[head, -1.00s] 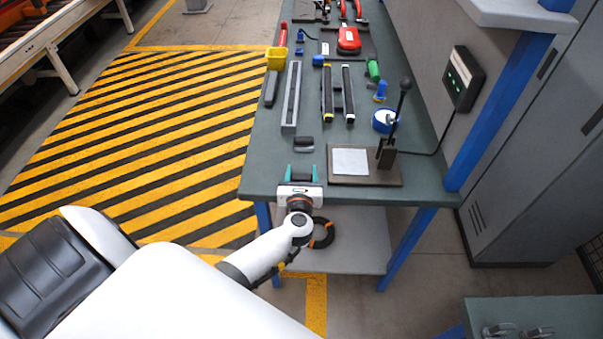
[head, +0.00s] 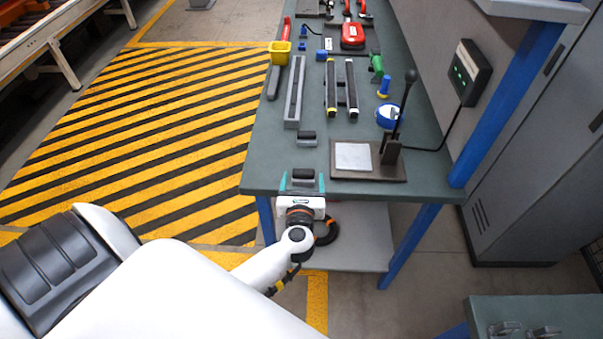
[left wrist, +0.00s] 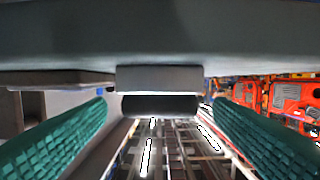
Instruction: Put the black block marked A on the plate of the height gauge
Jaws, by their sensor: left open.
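My left gripper (head: 302,182) is open at the near edge of the bench, its teal fingers spread. A dark block (head: 303,174) shows between or just beyond the fingers, not gripped. A second dark block (head: 306,139) with a grey side lies farther up the bench. No letter A is legible on either. In the left wrist view, a block with a grey part and a black part (left wrist: 160,105) lies ahead between the spread fingers. The height gauge (head: 391,153) stands to the right, with a bare pale plate (head: 353,156) on its dark base. My right gripper is not in view.
A wall box (head: 470,72) has a cable running to the gauge. The bench between blocks and gauge is clear.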

